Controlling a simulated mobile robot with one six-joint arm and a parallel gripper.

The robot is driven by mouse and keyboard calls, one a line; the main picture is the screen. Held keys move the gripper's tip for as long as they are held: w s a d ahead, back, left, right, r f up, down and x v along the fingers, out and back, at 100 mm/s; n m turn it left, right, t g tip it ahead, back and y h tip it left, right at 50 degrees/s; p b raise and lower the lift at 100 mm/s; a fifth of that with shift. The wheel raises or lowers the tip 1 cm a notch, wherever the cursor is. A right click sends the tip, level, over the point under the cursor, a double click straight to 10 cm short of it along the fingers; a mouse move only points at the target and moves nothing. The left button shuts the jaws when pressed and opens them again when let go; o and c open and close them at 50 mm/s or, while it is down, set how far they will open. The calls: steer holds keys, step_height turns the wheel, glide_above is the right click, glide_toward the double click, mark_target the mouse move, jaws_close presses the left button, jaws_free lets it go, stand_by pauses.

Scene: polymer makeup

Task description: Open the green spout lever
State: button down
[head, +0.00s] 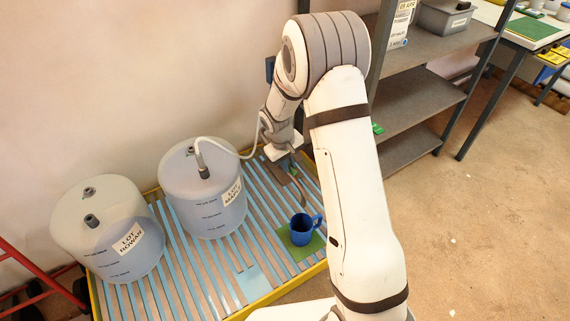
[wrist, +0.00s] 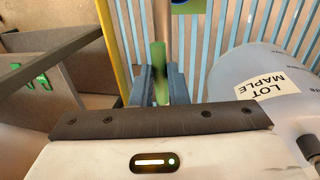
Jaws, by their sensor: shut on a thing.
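The green spout lever (wrist: 158,58) stands between my gripper's blue fingers in the wrist view. A small bit of the green lever (head: 294,171) shows below the gripper in the head view. My gripper (wrist: 158,88) is shut on the lever, with a finger on each side. The brownish spout (head: 303,198) curves down near a blue cup (head: 301,229). The spout (wrist: 163,22) runs upward beyond the lever in the wrist view. The cup stands on a green mat (head: 302,248). My wrist hides where the lever joins the spout.
The LOT MAPLE drum (head: 208,199) stands left of the gripper, with a pale hose (head: 232,152) rising from its top. The LOT ROWAN drum (head: 108,238) is further left. Both stand on a slatted, yellow-edged platform (head: 262,182). A grey shelf rack (head: 425,100) stands at right.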

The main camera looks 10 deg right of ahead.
steer(key=shift+s+f, duration=0.1)
steer(key=shift+s, duration=0.1)
steer(key=c, duration=1.4)
jaws_free()
steer(key=shift+w, duration=0.1)
steer(key=shift+r, duration=0.5)
step_height(320, 180, up, 7)
steer(key=a, duration=0.1)
steer(key=shift+s+a+p, duration=0.2)
steer(key=shift+s+p, duration=0.15)
steer(key=shift+p, duration=0.05)
steer(key=shift+f, duration=0.15)
